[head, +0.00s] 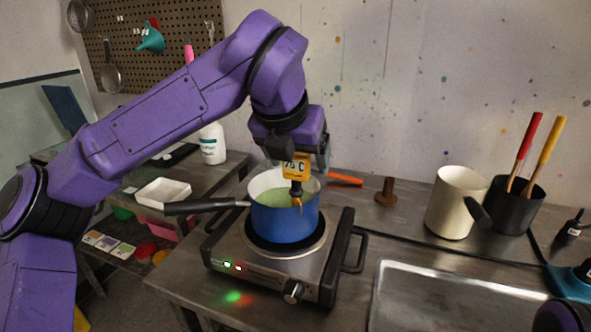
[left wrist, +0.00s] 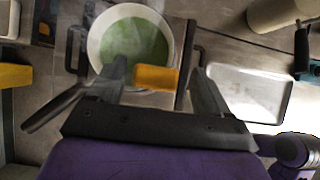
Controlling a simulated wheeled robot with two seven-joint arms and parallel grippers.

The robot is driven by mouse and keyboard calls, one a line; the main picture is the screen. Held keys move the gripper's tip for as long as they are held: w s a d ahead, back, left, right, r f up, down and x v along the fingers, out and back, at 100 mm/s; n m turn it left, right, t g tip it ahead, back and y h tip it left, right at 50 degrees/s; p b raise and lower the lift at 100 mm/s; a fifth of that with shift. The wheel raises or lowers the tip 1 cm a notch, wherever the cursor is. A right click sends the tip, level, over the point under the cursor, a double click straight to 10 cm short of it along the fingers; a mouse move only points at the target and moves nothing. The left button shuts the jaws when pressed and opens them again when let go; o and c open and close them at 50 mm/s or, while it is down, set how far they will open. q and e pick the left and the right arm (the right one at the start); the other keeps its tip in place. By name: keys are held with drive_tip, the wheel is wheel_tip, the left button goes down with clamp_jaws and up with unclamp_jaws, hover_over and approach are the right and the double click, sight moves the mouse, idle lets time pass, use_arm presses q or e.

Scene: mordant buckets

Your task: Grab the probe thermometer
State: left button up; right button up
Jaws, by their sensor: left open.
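The probe thermometer (head: 296,168) has a yellow-orange body with a display reading about 75 C. It stands at the rim of a blue pot (head: 284,222) holding green liquid. In the left wrist view the thermometer (left wrist: 155,77) lies between the two fingers, with the pot (left wrist: 97,52) behind it. My left gripper (head: 294,156) comes from above and is open, its fingers on either side of the thermometer's body. A gap shows on the right finger's side; whether the left finger touches is unclear. My right gripper is not in view.
The pot sits on a hot plate (head: 268,268) with lit indicators, its dark handle (head: 200,207) pointing left. A cream pot (head: 455,203), a black container (head: 508,208) of red and yellow-handled tools, and a metal tray (head: 450,297) are to the right. A white tray (head: 163,191) is left.

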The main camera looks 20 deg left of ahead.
sight(296, 197)
use_arm(q)
drive_tip(key=x, duration=0.3)
drive_tip(key=shift+a+f, duration=0.3)
drive_tip(key=shift+f, duration=0.05)
drive_tip(key=shift+d, duration=0.15)
drive_tip(key=c, duration=1)
drive_tip(key=shift+r, duration=0.1)
drive_tip(key=shift+c, duration=0.2)
